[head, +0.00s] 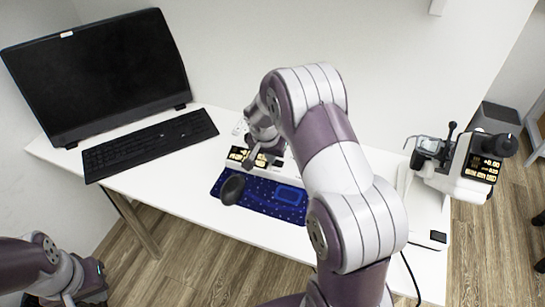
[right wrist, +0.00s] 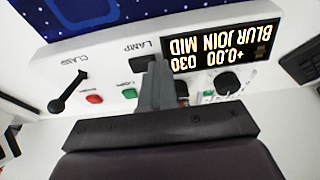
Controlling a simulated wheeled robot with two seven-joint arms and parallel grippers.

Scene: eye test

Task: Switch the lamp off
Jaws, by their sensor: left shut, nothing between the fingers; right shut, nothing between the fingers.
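A white control panel shows in the right wrist view, upside down, with a LAMP label and a dark lamp switch (right wrist: 143,63) beside it. My right gripper (right wrist: 155,72) is shut and empty, its fingertips right at this switch. I cannot tell whether they touch it, nor which way the switch is set. In the head view my right gripper (head: 250,159) is over the panel (head: 236,164) behind the blue mat, partly hidden by my arm. My left gripper (head: 85,284) is at the lower left corner, off the table, shut and partly cut off. No lamp light is clearly visible.
The panel also has a clamp lever (right wrist: 68,93), red and green buttons, a knob (right wrist: 230,83) and a lit display (right wrist: 222,55). A monitor (head: 100,75) and keyboard (head: 150,145) stand left, a white device (head: 457,165) right.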

